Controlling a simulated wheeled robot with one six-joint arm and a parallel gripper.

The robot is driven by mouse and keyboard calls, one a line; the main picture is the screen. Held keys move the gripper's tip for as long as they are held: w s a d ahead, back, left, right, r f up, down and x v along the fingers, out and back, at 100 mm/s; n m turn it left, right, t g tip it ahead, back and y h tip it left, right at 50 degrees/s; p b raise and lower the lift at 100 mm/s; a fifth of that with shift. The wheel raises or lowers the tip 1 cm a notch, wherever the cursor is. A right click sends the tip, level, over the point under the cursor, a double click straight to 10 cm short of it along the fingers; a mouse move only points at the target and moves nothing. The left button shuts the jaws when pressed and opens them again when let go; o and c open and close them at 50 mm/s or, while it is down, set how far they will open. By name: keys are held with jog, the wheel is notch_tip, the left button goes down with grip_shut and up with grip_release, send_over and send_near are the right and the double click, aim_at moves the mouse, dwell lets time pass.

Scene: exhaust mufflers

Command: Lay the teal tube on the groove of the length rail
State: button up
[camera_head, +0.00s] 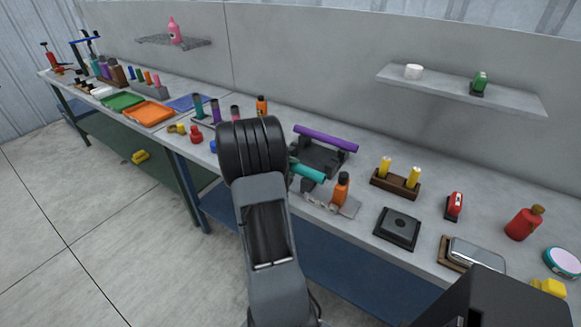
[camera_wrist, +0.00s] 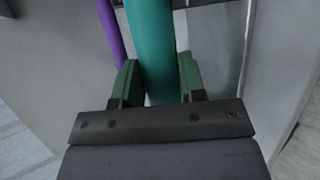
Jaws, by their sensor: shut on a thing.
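The teal tube (camera_head: 309,172) shows just right of my arm in the head view, over the worktop near a dark stand (camera_head: 318,157). In the wrist view the teal tube (camera_wrist: 151,40) runs between the two green fingers of my gripper (camera_wrist: 157,78), which is shut on it. In the head view my arm hides the gripper. A purple tube (camera_head: 326,138) lies across the back of the dark stand; it also shows left of the teal tube in the wrist view (camera_wrist: 109,32). I cannot tell for certain which piece is the length rail.
An orange bottle (camera_head: 341,187) stands close to the right of the teal tube, by a grey metal plate (camera_head: 350,208). A brown block with yellow pegs (camera_head: 396,184) and a black square device (camera_head: 398,228) are further right. Coloured tubes in a holder (camera_head: 206,115) stand left.

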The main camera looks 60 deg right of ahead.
jog(key=o, duration=1.3)
jog(key=shift+c, duration=0.2)
jog(key=shift+a, duration=0.1)
jog(key=b+v, duration=0.1)
jog(key=v, duration=1.2)
jog(key=shift+a+r, duration=0.2)
jog(key=shift+r, duration=0.15)
jog(key=shift+w, duration=0.15)
